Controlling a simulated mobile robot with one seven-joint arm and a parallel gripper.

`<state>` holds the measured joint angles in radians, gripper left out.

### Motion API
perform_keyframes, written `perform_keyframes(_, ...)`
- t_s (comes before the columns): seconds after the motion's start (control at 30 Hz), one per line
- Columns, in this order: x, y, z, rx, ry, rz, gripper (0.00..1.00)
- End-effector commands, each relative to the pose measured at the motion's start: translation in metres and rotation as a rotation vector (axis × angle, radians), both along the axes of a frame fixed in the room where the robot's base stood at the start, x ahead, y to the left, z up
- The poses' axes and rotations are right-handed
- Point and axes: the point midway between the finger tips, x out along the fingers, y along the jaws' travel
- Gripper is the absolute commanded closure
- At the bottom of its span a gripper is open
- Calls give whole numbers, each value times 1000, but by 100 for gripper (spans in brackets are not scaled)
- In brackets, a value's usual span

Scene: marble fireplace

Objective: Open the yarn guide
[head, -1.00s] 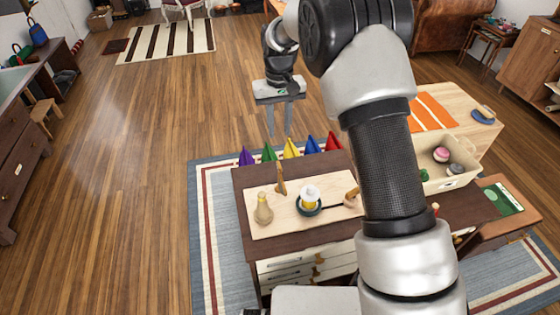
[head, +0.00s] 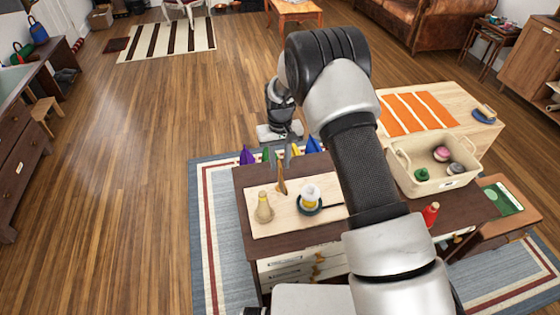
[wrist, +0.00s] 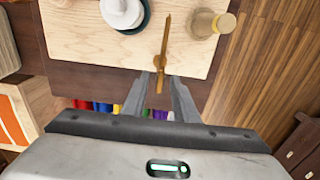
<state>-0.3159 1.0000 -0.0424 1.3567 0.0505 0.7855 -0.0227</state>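A thin brown upright piece that looks like the yarn guide (head: 281,180) stands on a pale wooden board (head: 262,226). In the wrist view the guide (wrist: 164,42) is a narrow brown bar whose near end lies by my fingertips. My gripper (head: 287,160) is just behind the guide in the head view. In the wrist view my gripper (wrist: 161,78) is open, with a finger on each side of the guide's near end. I cannot tell whether they touch. A white and yellow spool on a dark round base (head: 310,199) and a tan bottle-shaped piece (head: 264,208) stand beside it.
Several coloured cones, including a purple one (head: 247,155), line the back edge of the dark table (head: 244,182). A red spool (head: 430,214) is at the front right. My arm hides the board's right end.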

Motion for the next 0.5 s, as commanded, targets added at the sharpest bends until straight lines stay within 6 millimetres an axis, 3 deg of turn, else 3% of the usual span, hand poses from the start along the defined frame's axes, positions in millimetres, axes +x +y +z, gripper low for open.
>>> perform_keyframes(0.13,0,0,0,0,0,0,75)
perform_keyframes(0.3,0,0,0,0,0,0,100)
perform_keyframes(0.5,0,0,0,0,0,0,100)
